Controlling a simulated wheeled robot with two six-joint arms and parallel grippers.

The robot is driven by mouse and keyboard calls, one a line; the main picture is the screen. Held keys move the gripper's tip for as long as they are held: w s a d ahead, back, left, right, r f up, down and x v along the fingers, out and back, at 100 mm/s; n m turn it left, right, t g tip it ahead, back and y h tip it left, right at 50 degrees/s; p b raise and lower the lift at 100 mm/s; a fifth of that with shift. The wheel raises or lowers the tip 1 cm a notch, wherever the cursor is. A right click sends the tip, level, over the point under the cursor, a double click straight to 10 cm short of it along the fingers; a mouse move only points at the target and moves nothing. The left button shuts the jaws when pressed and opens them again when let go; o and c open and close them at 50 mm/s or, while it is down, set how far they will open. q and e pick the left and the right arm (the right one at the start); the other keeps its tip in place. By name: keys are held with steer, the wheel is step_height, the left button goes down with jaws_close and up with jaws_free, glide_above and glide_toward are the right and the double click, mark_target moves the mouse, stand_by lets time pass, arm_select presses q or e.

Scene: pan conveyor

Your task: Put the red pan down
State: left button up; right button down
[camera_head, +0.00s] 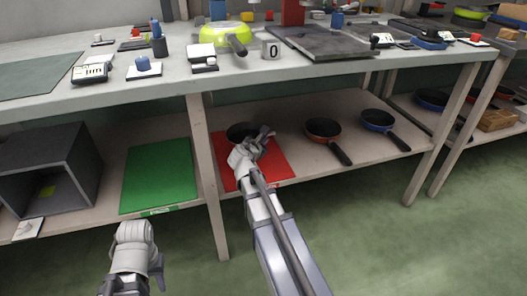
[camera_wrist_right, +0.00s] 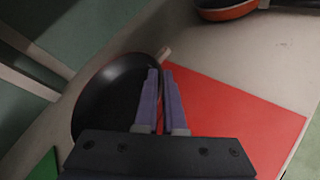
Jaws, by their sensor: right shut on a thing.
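A pan with a dark inside (camera_head: 238,131) is at the red mat (camera_head: 280,165) on the lower shelf. In the right wrist view the pan (camera_wrist_right: 110,98) covers the mat's left edge, with part of the red mat (camera_wrist_right: 235,110) bare beside it. Its outer colour is hard to see. My right gripper (camera_head: 262,137) is shut on the pan at its near side; its fingers (camera_wrist_right: 161,80) hide the grip. I cannot tell whether the pan touches the mat. My left gripper (camera_head: 150,270) is low at the front left, away from the shelf, its fingers unclear.
An orange-red pan (camera_head: 322,128) and a blue pan (camera_head: 378,119) lie right of the mat. A green mat (camera_head: 160,172) and an open grey box (camera_head: 50,146) are to the left. A table leg (camera_head: 205,170) stands between the mats. The crowded tabletop (camera_head: 120,105) overhangs the shelf.

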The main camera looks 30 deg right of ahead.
step_height(320, 180, down, 4)
steer(key=b, duration=0.3)
steer(key=shift+r, duration=0.25)
steer(key=c, duration=1.4)
jaws_free()
steer(key=shift+c, duration=0.2)
steer(key=o, duration=0.4)
steer(key=shift+o, duration=0.2)
